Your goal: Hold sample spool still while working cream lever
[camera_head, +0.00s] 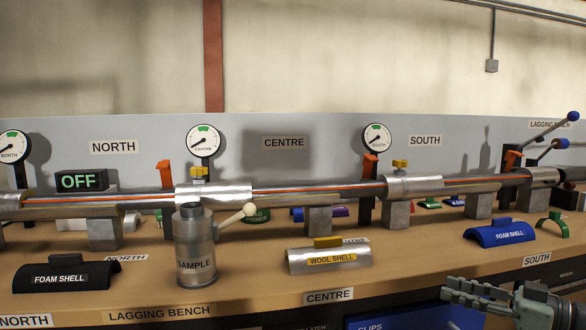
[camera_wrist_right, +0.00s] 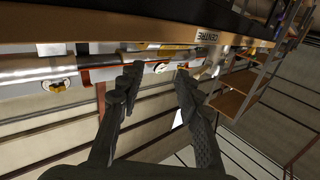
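The sample spool (camera_head: 196,246) is an upright grey metal cylinder labelled SAMPLE. It stands on the bench in front of the pipe, left of centre in the head view. My right gripper (camera_head: 450,291) is at the lower right, in front of the bench edge, well apart from the spool. In the right wrist view its two fingers (camera_wrist_right: 157,76) are spread with nothing held between them. My left gripper is not in view.
The wool shell (camera_head: 330,257) lies right of the spool, and a black foam shell (camera_head: 66,276) lies to its left. A blue foam shell (camera_head: 499,233) and a green clip (camera_head: 552,224) are at right. The long pipe (camera_head: 290,195) runs behind on supports. Bare bench lies right of the wool shell.

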